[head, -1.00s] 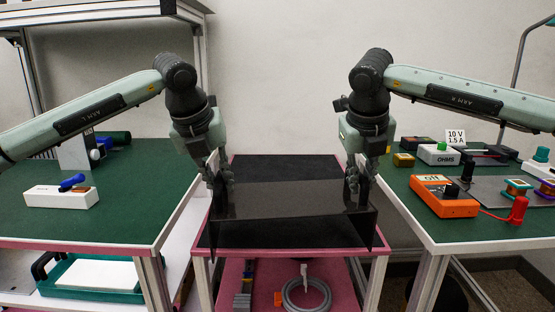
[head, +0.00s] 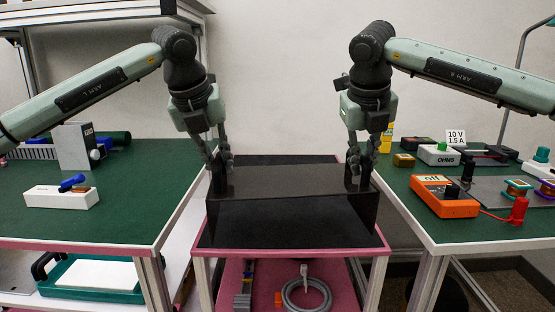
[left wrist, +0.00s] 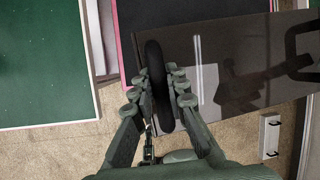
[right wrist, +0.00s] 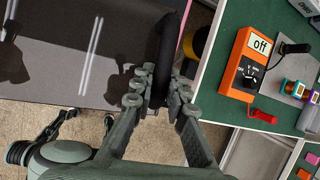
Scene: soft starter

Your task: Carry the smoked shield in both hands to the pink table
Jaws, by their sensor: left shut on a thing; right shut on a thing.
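The smoked shield (head: 290,215) is a dark, see-through, box-like cover that looks level over the pink table (head: 216,252), which has a dark top and pink edges. My left gripper (head: 221,162) is shut on the black handle at the shield's left end, and that handle (left wrist: 158,85) stands between the fingers in the left wrist view. My right gripper (head: 362,162) is shut on the handle at the right end, shown in the right wrist view as a black bar (right wrist: 168,50). I cannot tell whether the shield's lower edge touches the tabletop.
A green-topped bench (head: 130,215) stands on the left with a white block. Another green bench (head: 425,225) on the right holds an orange meter (head: 443,197) and several small devices. A coiled grey hose (head: 305,295) lies on the pink table's lower shelf.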

